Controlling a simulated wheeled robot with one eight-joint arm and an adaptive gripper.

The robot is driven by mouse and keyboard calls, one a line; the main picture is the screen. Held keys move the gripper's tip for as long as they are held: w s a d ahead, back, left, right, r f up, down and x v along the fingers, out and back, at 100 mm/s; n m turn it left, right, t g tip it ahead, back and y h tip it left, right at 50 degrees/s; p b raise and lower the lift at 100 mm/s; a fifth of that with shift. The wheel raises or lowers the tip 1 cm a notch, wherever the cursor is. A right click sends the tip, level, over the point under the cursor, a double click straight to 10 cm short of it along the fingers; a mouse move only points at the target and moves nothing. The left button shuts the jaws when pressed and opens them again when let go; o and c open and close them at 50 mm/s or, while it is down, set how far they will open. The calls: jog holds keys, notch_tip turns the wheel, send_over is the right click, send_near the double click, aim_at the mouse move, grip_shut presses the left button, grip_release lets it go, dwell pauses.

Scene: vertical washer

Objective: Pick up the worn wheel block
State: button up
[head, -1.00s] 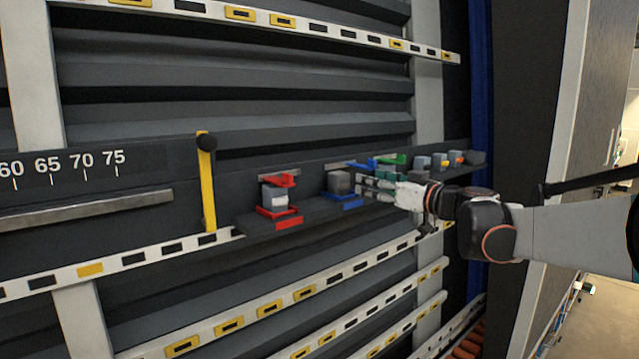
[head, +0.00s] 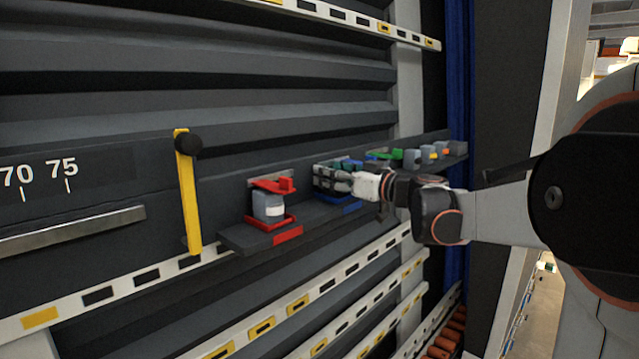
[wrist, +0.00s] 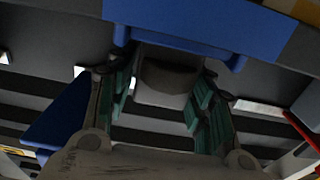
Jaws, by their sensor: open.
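A dark grey block (wrist: 166,82) sits at the blue holder (wrist: 200,22) and shows between my fingers in the wrist view. I take it for the worn wheel block, but no wear can be made out. My gripper (head: 326,180) is open, with its green-padded fingers (wrist: 160,90) on either side of the block. I cannot tell whether the pads touch it. In the head view my fingers hide most of this block; the blue holder's front edge (head: 351,207) shows beneath them.
A red holder (head: 287,235) with a lighter grey, white-labelled block (head: 268,206) stands to the left on the same shelf. A green holder (head: 378,155) and several small blocks (head: 428,154) are to the right. A yellow upright bar (head: 187,195) stands farther left.

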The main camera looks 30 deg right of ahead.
jog(key=shift+s+d+r, duration=0.1)
jog(key=shift+s+r, duration=0.05)
jog(key=shift+s, duration=0.25)
jog(key=shift+s+d, duration=0.1)
jog(key=shift+s, duration=0.05)
jog(key=shift+c, duration=0.8)
jog(key=c, duration=0.7)
